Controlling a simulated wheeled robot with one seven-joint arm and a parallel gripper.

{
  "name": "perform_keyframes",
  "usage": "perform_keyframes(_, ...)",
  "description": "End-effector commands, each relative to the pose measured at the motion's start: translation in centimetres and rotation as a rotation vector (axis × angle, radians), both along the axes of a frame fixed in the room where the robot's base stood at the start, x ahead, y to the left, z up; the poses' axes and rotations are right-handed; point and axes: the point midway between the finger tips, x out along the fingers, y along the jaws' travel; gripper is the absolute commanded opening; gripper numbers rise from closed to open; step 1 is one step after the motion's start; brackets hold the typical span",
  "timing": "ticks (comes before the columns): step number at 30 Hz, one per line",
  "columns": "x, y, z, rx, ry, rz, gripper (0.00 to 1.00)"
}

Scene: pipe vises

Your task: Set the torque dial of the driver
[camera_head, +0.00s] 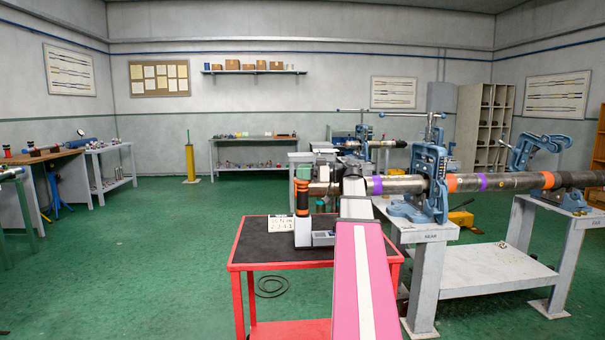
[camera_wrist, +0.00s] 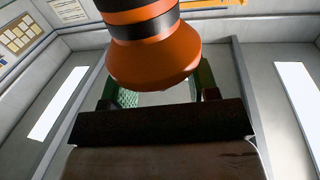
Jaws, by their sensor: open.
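The driver (camera_head: 302,196), orange with black bands, stands upright at the far end of the red cart (camera_head: 262,266). In the wrist view a large orange rounded part with a black band, which looks like the driver (camera_wrist: 153,62), fills the top middle. Its torque dial markings cannot be read. My gripper (camera_wrist: 163,92) is open, its two greenish fingers on either side just below the orange part. I cannot tell whether they touch it.
A long pipe (camera_head: 515,181) with coloured bands runs through a blue vise (camera_head: 430,178) on a bench at the right. The green floor at left is mostly clear.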

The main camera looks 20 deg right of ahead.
Motion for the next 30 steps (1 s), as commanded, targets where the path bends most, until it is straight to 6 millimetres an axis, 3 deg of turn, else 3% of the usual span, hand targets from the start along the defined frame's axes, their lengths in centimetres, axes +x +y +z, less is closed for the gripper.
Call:
perform_keyframes(9, 0.15, 0.27, 0.00, 0.000, 0.000, -0.001, 0.54)
perform_keyframes(10, 0.15, 0.27, 0.00, 0.000, 0.000, -0.001, 0.51)
perform_keyframes(14, 0.14, 0.26, 0.00, 0.000, 0.000, -0.001, 0.09)
perform_keyframes(15, 0.14, 0.26, 0.00, 0.000, 0.000, -0.001, 0.06)
perform_keyframes(30, -0.15, 0.41, -0.06, 0.000, -0.001, -0.121, 0.06)
